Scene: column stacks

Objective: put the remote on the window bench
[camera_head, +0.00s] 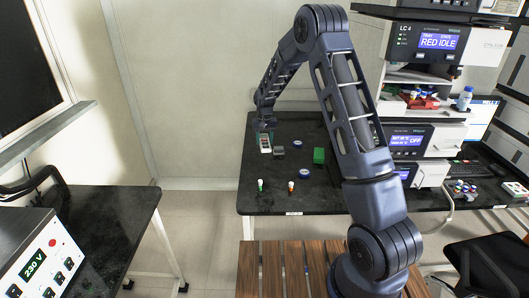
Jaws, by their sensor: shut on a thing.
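My gripper (265,137) is at the far left part of the dark-topped table, pointing down. It is shut on a small pale, upright piece with dark and reddish marks, which looks like the remote (265,146). The fingers partly hide it, and I cannot tell whether its lower end touches the table. No bench is labelled as the window bench. A dark-topped bench (105,225) stands at the left, near a dark framed window or panel (25,60) on the wall.
The table (270,199) also holds a grey block (279,151), a green block (319,155), two blue-and-white rolls (304,173) and two small vials (291,186). Stacked instruments (408,140) stand at right. A 230 V unit (40,262) sits at lower left. Floor separates bench and table.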

